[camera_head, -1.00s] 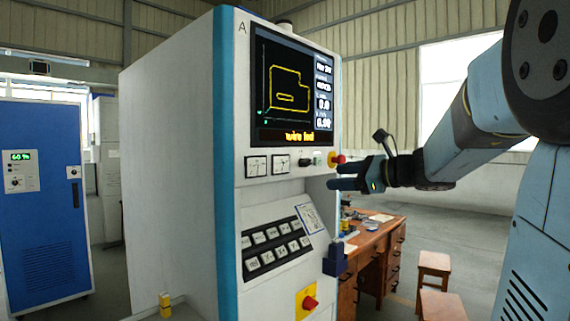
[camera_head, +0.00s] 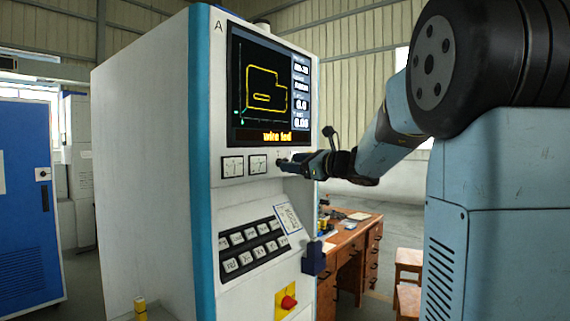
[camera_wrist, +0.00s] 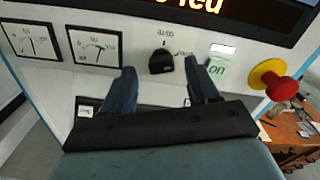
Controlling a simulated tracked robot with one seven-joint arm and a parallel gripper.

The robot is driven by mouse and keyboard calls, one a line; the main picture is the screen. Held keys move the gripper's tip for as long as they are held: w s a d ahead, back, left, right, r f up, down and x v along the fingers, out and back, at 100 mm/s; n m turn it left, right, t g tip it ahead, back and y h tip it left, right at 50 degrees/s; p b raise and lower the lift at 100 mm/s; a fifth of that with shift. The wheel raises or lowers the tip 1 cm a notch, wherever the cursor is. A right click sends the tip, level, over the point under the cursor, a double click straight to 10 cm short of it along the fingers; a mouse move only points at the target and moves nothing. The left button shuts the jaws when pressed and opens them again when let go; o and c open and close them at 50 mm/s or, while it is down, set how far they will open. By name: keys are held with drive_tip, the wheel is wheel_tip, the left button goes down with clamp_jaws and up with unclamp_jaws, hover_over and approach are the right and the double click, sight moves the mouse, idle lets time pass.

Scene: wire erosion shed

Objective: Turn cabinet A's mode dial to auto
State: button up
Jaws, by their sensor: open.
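Cabinet A (camera_head: 203,150) is the tall white and teal cabinet with the letter A at its top. In the wrist view its black mode dial (camera_wrist: 161,62) sits on the white panel, with "auto" printed above it and another label, hard to read, at its upper right. I cannot tell which label the dial points to. My gripper (camera_wrist: 161,70) is open, its two blue fingers on either side below the dial, apart from it. In the head view the gripper (camera_head: 283,162) is at the panel right of the gauges and hides the dial.
Two gauges (camera_wrist: 97,46) are left of the dial. A lit "on" button (camera_wrist: 217,68) and a red knob on a yellow base (camera_wrist: 283,88) are close on its right. A screen (camera_head: 268,80) is above, a sloped keypad (camera_head: 250,247) below. A wooden desk (camera_head: 345,255) stands behind.

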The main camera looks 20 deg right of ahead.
drive_tip(key=shift+x, duration=1.45)
drive_tip(key=shift+c, duration=0.4)
drive_tip(key=c, duration=0.9)
drive_tip(key=shift+a, duration=0.3)
drive_tip(key=shift+c, duration=0.4)
drive_tip(key=shift+d, duration=0.15)
